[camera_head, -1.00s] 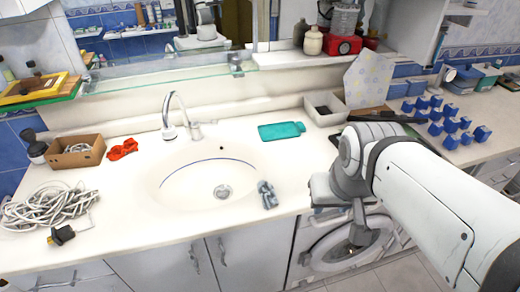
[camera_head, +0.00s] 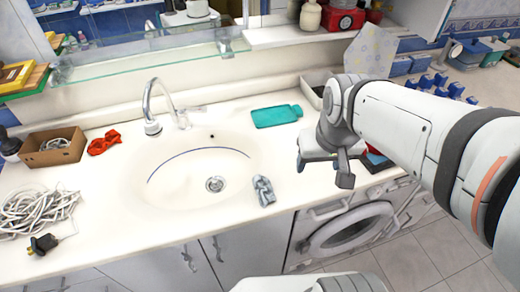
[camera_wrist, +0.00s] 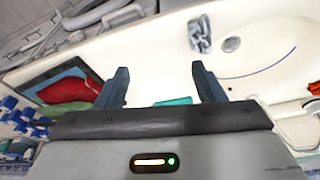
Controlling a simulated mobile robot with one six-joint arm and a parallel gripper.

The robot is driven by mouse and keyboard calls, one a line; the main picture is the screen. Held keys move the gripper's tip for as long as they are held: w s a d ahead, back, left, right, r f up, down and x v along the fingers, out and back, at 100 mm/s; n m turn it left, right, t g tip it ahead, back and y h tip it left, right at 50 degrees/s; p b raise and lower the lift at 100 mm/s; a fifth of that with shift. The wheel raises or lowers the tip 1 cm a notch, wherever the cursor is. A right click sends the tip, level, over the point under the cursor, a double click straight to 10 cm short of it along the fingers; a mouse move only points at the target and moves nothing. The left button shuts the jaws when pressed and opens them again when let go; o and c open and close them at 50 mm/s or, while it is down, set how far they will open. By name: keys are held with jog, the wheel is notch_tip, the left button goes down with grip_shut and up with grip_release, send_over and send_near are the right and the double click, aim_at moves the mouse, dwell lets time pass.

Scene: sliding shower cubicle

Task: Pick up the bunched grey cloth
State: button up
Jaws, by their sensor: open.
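The bunched grey cloth (camera_head: 263,191) lies on the white counter at the right front of the sink basin, near the counter's front edge. It also shows in the wrist view (camera_wrist: 200,36), beyond my fingertips and a little to the right of the gap between them. My gripper (camera_head: 323,176) hangs to the right of the cloth, apart from it. In the wrist view my gripper (camera_wrist: 159,72) has its two dark fingers spread wide with nothing held between them.
A teal bottle-shaped item (camera_head: 276,116) lies behind the cloth. The sink basin (camera_head: 180,185) with its tap (camera_head: 154,105) is to the left. A red cloth (camera_head: 103,143), a cardboard box (camera_head: 53,146) and white cable (camera_head: 35,212) lie farther left. A washing machine (camera_head: 345,236) stands below.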

jog(key=shift+o, duration=1.2)
jog(key=w+a+f+n+g, duration=0.1)
jog(key=w+a+f, duration=0.4)
jog(key=w+f, duration=0.1)
jog(key=shift+w, duration=0.25)
jog(key=n+g, duration=0.1)
jog(key=g, duration=0.1)
send_over(264, 186)
notch_tip(264, 186, down, 8)
jog(key=shift+w+a+f, duration=0.1)
jog(key=shift+a+f, duration=0.05)
jog(key=shift+f, duration=0.1)
jog(key=shift+a+f+n, duration=0.15)
jog(key=shift+f+n, duration=0.15)
jog(key=shift+f, duration=0.45)
jog(key=shift+d+f+p, duration=0.15)
jog(key=shift+f+p, duration=0.3)
jog(key=shift+f, duration=1.25)
jog(key=shift+d+f+p, duration=0.15)
jog(key=shift+f+p, duration=0.25)
jog(key=shift+f, duration=1.25)
jog(key=c, duration=1.1)
jog(key=shift+c, duration=0.2)
